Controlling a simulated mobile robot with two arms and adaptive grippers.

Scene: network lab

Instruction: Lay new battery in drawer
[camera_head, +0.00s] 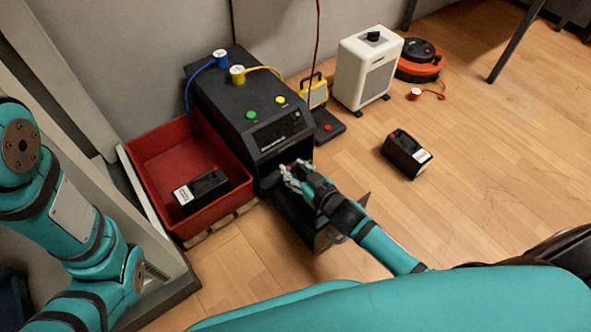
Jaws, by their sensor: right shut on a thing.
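The black cabinet (222,105) stands by the wall with its lower drawer (325,238) pulled out toward me. My right gripper (290,176) is at the cabinet's front, over the inner end of the drawer. One black battery (407,153) with a white label stands on the floor to the right. Another black battery (202,190) lies in the red crate (165,145). My left arm comes in at the left, but its gripper is out of view.
A blue plug (220,57) and a yellow plug (237,75) sit on the cabinet top. A white heater (366,72), an orange cable reel (419,60) and a red-and-white plug (414,94) are at the back.

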